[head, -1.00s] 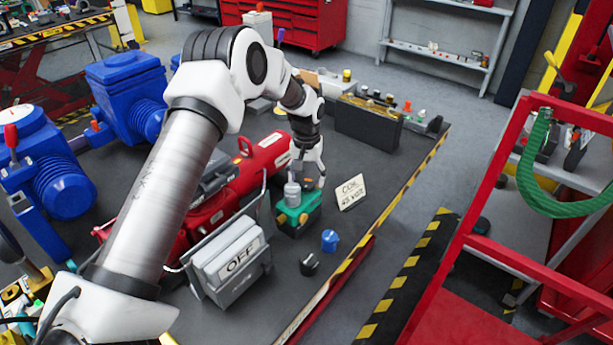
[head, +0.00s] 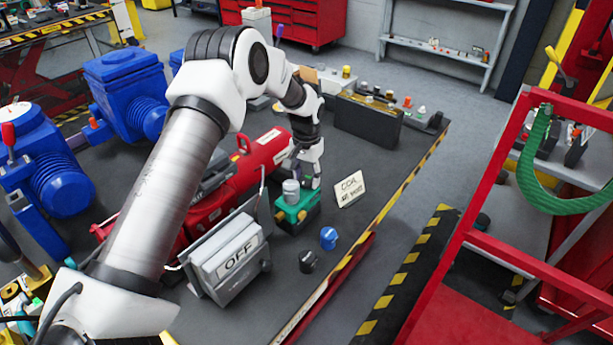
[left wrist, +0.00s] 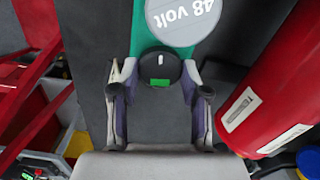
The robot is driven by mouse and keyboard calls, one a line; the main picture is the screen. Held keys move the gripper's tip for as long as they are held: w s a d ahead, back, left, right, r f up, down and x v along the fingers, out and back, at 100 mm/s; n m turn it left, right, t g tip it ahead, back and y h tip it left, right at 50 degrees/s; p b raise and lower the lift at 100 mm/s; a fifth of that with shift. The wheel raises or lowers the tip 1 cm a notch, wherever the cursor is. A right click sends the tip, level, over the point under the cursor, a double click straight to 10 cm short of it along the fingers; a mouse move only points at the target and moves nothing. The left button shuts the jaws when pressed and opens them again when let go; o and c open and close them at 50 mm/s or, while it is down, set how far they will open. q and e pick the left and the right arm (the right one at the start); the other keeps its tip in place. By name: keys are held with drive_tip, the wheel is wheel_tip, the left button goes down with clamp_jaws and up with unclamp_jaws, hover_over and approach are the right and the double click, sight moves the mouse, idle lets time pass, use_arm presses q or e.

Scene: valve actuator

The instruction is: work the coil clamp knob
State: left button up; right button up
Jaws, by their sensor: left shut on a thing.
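A green coil unit (head: 298,212) with a grey cylinder (head: 291,188) on top sits on the dark bench. In the left wrist view the grey cap (left wrist: 183,15) reads "48 volt". The coil clamp knob (left wrist: 159,66) is round and black with a white line, beside the cap. My left gripper (head: 304,180) reaches down at the green unit. In the left wrist view its fingertips (left wrist: 160,78) are at either side of the knob, shut on it. The head view does not show the knob clearly. My right gripper is not in view.
A white card (head: 350,188) stands to the right of the coil unit. A blue knob (head: 329,237) and a black knob (head: 307,261) stand in front. An OFF switch box (head: 231,258) is at the left front. A red cylinder (head: 262,155) lies behind.

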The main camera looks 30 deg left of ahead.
sight(306, 179)
use_arm(q)
drive_tip(key=o, duration=1.1)
drive_tip(key=shift+o, duration=0.2)
drive_tip(key=shift+s, duration=0.1)
wheel_tip(306, 179, up, 12)
